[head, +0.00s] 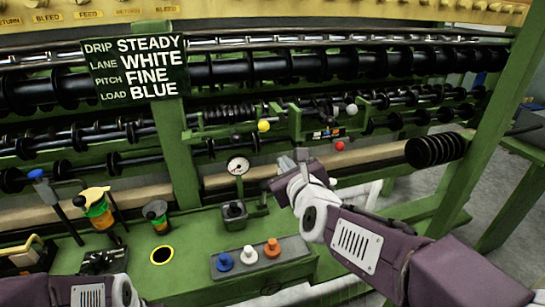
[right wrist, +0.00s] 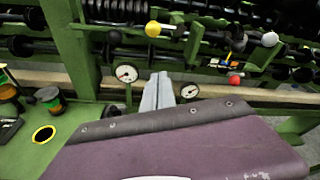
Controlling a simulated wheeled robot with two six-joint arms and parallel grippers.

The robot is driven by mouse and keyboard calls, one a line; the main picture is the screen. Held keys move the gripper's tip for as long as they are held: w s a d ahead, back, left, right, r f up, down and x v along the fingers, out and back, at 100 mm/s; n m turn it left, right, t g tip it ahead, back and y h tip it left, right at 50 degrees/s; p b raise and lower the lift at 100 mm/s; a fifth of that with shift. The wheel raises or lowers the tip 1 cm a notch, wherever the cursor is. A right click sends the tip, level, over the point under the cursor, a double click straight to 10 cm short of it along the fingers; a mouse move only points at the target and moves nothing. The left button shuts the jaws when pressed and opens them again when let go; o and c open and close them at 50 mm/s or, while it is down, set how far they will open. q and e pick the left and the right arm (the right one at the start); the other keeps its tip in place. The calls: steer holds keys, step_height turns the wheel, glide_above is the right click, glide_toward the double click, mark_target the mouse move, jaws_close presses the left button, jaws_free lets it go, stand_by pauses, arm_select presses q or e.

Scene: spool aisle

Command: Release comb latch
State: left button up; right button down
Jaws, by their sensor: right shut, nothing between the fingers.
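A green comb mechanism carries a yellow ball knob (head: 263,125), a white ball knob (head: 351,109) and a red ball knob (head: 340,146). The right wrist view also shows the yellow knob (right wrist: 153,28), white knob (right wrist: 270,39) and red knob (right wrist: 234,80). I cannot tell which part is the latch. My right gripper (head: 290,163) is shut and empty, below and in front of the mechanism, apart from the knobs. Its closed grey fingers (right wrist: 158,88) point toward the rack in the right wrist view. Part of my left arm shows at the bottom left; its fingers are out of frame.
A round gauge (head: 237,166) stands left of my right gripper. A grey block with blue, white and orange knobs (head: 248,254) sits on the green bench. Levers and a yellow-rimmed hole (head: 162,255) lie left. A green post (head: 495,110) rises at right. A sign (head: 135,68) hangs upper left.

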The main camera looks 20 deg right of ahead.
steer(key=w+r+p, duration=0.1)
steer(key=w, duration=1)
steer(key=shift+w+a, duration=0.2)
steer(key=shift+a, duration=0.1)
steer(key=shift+r+m+b, duration=0.1)
steer(key=shift+m+b, duration=0.2)
steer(key=shift+b, duration=0.2)
